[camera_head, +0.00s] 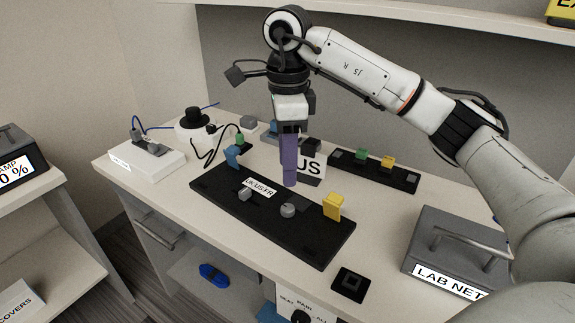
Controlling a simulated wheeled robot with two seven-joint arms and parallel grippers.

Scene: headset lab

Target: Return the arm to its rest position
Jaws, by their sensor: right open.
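My right arm (365,68) comes in from the right edge, bent up high over the desk. My right gripper (289,180) points straight down with its purple fingers above the back part of the black board (270,240). The fingers overlap each other from this side. Nothing shows held in the gripper, and it is open. A dark block with a "US" label (309,168) stands behind the fingers and is partly hidden by them. My left gripper is not in view.
The board carries a blue piece (233,156), grey pieces and a yellow piece (333,206). A black strip (400,179) with green and yellow blocks lies behind. A grey "LAB NET" box (455,250) is below my arm. A shelf (400,12) runs above.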

